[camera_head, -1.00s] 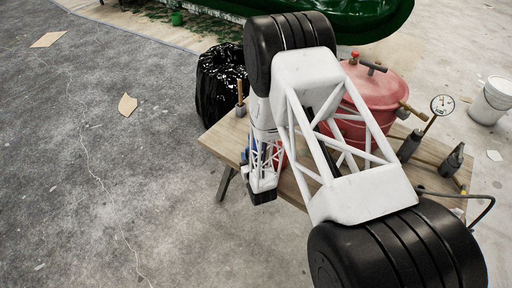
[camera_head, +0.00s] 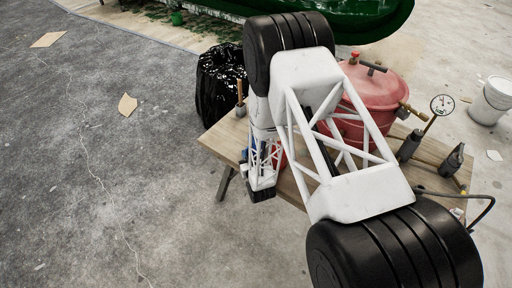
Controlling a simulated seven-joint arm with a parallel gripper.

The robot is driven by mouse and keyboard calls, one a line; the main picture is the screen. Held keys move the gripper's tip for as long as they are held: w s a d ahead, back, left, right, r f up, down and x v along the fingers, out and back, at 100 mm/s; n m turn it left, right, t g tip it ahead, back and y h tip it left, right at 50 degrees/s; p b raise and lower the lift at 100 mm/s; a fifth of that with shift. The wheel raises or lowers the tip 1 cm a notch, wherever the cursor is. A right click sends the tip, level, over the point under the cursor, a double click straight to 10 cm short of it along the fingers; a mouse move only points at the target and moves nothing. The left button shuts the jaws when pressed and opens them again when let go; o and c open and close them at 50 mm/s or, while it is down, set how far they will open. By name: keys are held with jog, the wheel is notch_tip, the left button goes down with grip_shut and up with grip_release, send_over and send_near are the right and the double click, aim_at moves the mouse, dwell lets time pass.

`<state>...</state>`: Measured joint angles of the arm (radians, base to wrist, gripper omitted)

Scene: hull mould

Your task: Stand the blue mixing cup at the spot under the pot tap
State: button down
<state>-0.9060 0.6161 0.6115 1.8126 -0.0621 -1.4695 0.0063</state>
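A bit of blue (camera_head: 252,149), perhaps the blue mixing cup, shows behind my white lattice arm near the left end of the wooden table; most of it is hidden. The red pot (camera_head: 377,92) stands at the back of the table, partly covered by my arm. A brass fitting (camera_head: 404,110) on its right side may be the tap; the spot under it cannot be made out. My gripper (camera_head: 261,195) hangs by the table's front left edge as a small dark end piece. Its fingers are not clear, so I cannot tell what it holds.
The wooden table (camera_head: 226,134) also holds a pressure gauge (camera_head: 442,105), dark bottle-like tools (camera_head: 452,162) and a hose. A black bag (camera_head: 221,85) stands behind its left end. A white bucket (camera_head: 491,101) is at the right. The floor at the left is mostly clear.

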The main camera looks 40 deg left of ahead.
jog(key=shift+r, duration=0.15)
jog(key=shift+r, duration=4.85)
jog(key=shift+d+r, duration=0.1)
jog(key=shift+d, duration=0.05)
jog(key=s+d+f+m+t+h, duration=0.1)
jog(key=s+d+m+t+h, duration=0.1)
jog(key=d, duration=0.9)
jog(key=s+d+f+m+t+h, duration=0.2)
jog(key=s+d, duration=0.3)
jog(key=d, duration=0.7)
jog(key=s+d+f+m+t+h, duration=0.1)
jog(key=s+d+f+h, duration=0.1)
jog(key=d, duration=1)
jog(key=shift+s+d+m+t+h, duration=0.25)
jog(key=shift+s+m+t+h, duration=0.2)
jog(key=shift+s, duration=0.75)
